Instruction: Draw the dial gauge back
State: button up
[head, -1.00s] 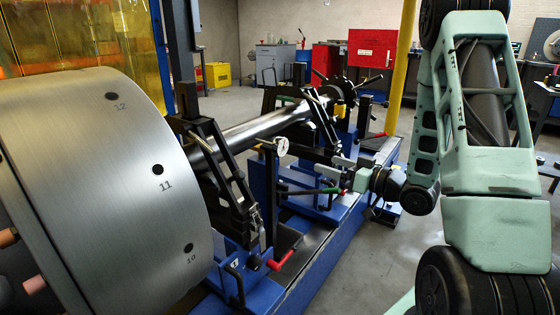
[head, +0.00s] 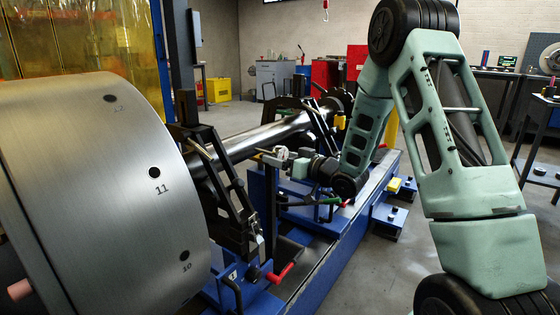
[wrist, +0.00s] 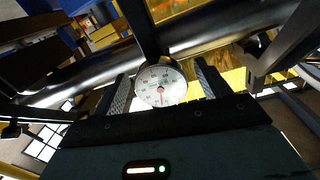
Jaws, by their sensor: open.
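The dial gauge (wrist: 161,86) shows its round white face in the wrist view, between the two fingers of my gripper (wrist: 162,92). The fingers stand apart on either side of it, and I cannot tell whether either touches it. In the head view the dial gauge (head: 281,153) is small, beside the steel shaft (head: 262,138). My gripper (head: 290,163) is right at it there and partly hides it. The tip of the gauge and its contact with the shaft are not clear.
The large numbered rotor drum (head: 110,190) fills the left. Black bearing supports (head: 225,190) stand along the blue machine bed (head: 335,238). A red-handled lever (head: 281,274) and a green-handled lever (head: 325,201) stick out near my arm.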

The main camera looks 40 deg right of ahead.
jog(key=shift+w+a, duration=0.15)
jog(key=shift+w, duration=0.2)
jog(key=c, duration=1.4)
jog(key=shift+o, duration=0.2)
jog(key=v, duration=0.3)
jog(key=shift+s, duration=0.15)
jog(key=o, duration=1.4)
jog(key=shift+c, duration=0.2)
jog(key=p+v, duration=0.2)
jog(key=v, duration=1.5)
jog(key=shift+s+d+p, duration=0.3)
jog(key=shift+p, duration=0.1)
